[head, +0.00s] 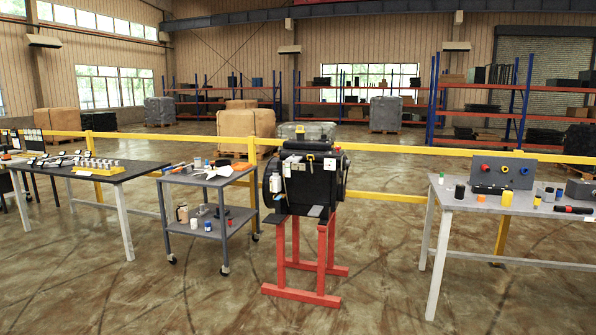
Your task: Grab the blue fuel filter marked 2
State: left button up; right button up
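No number can be read on any object, so I cannot tell which one is the blue fuel filter marked 2. A small blue item (559,195) stands on the right table (480,205), among other small cylinders. Neither of my grippers is in view.
A black engine-like unit (310,178) sits on a red stand (300,290) in the middle. A grey two-shelf cart (190,232) and a long dark-topped table (130,172) stand to the left. Yellow rails (390,153) run behind. The front floor is clear.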

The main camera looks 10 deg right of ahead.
aim_at(207, 226)
jog(key=i+j+u, duration=0.35)
jog(key=i, duration=0.35)
jog(key=i+j+u, duration=0.3)
jog(key=i, duration=0.4)
jog(key=i+j+u, duration=0.1)
jog(key=i+u, duration=0.25)
jog(key=i, duration=0.4)
jog(key=i+j+z, duration=0.2)
jog(key=i+z, duration=0.25)
jog(key=i, duration=0.3)
jog(key=i+j+z, duration=0.45)
jog(key=i, duration=0.25)
jog(key=i+j+z, duration=0.5)
jog(key=i+j, duration=0.15)
jog(key=i, duration=0.2)
